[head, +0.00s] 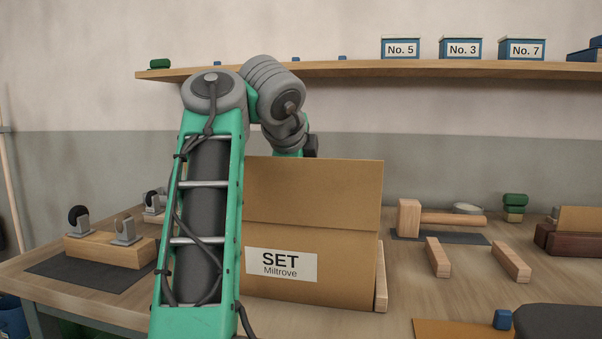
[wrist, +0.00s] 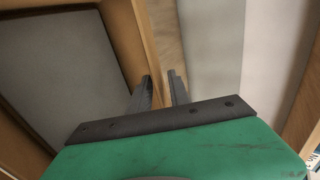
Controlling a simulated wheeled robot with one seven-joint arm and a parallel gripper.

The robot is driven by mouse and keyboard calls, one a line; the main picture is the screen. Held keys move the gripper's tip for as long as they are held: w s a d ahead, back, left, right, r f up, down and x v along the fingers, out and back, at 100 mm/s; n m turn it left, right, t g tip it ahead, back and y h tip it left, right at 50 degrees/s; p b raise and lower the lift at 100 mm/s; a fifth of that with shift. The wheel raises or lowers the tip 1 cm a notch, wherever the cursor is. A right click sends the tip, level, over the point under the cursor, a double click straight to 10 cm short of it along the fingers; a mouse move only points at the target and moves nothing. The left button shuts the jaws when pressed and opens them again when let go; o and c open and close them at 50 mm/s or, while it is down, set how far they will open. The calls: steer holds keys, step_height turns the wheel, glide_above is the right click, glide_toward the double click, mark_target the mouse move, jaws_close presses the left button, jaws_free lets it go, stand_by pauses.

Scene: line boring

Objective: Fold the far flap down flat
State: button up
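The cardboard box (head: 330,290), labelled "SET Miltrove", stands on the bench with its near flap (head: 315,195) upright. In the head view that flap and my arm hide the far flap and my gripper's fingers. In the wrist view my gripper (wrist: 161,82) points down by one side of the box, its two fingers a little apart. A narrow cardboard strip (wrist: 150,45), apparently the far flap or wall edge-on, runs down toward the gap between the fingers. I cannot tell whether they touch it. A flat dark grey surface (wrist: 60,65) shows inside the box, left of the strip.
A shelf (head: 350,70) with small labelled boxes runs along the wall above the bench. A wooden mallet (head: 410,217) and wooden blocks (head: 438,257) lie right of the box. A wooden caster stand (head: 110,250) is at the left. My arm passes in front of the box's left side.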

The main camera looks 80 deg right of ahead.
steer(key=shift+s+r, duration=0.1)
steer(key=shift+a+r+p, duration=0.25)
steer(key=shift+r+p, duration=0.05)
steer(key=p+v, duration=0.4)
steer(key=v, duration=0.3)
steer(key=shift+f, duration=0.15)
